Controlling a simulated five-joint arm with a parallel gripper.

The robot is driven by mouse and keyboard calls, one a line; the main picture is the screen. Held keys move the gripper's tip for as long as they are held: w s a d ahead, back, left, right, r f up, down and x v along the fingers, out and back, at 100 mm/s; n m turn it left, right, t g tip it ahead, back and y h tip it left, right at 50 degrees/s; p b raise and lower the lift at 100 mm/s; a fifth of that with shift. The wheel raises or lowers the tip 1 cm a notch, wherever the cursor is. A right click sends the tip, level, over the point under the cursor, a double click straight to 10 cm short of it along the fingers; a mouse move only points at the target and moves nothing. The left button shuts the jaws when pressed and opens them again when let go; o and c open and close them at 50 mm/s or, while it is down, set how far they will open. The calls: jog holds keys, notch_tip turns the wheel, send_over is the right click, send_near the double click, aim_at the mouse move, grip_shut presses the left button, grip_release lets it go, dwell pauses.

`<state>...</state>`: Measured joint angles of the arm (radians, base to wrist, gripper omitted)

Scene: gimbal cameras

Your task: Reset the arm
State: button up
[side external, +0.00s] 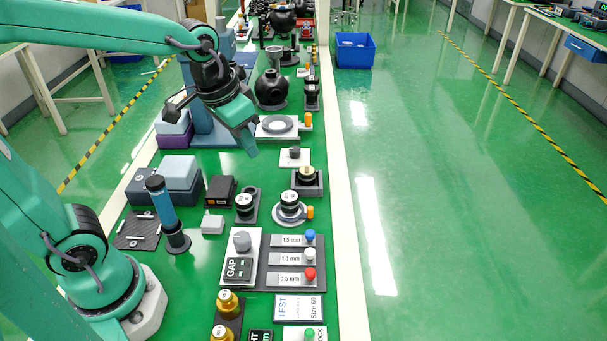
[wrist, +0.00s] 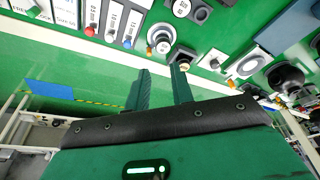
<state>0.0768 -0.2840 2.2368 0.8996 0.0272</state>
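My gripper (side external: 250,140) is raised above the long green workbench (side external: 226,162) in the side external view, tilted down to the right. In the wrist view my gripper (wrist: 160,70) shows two green fingers standing apart with nothing between them. It touches no object that I can see. My arm reaches in from the left and bends down at the wrist.
The bench is crowded. Near the gripper are a plate with a grey ring (side external: 277,124), a black round vessel (side external: 271,88) and grey-blue boxes (side external: 181,173). A gap-setting panel (side external: 240,258) and a blue upright cylinder (side external: 160,203) stand nearer. A blue bin (side external: 355,50) is on the floor.

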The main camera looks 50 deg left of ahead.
jog(key=s+a+r+n+t, duration=0.1)
jog(key=s+a+t, duration=0.1)
jog(key=s, duration=0.7)
jog(key=shift+a+r, duration=0.2)
jog(key=shift+r, duration=0.15)
dwell(0.7)
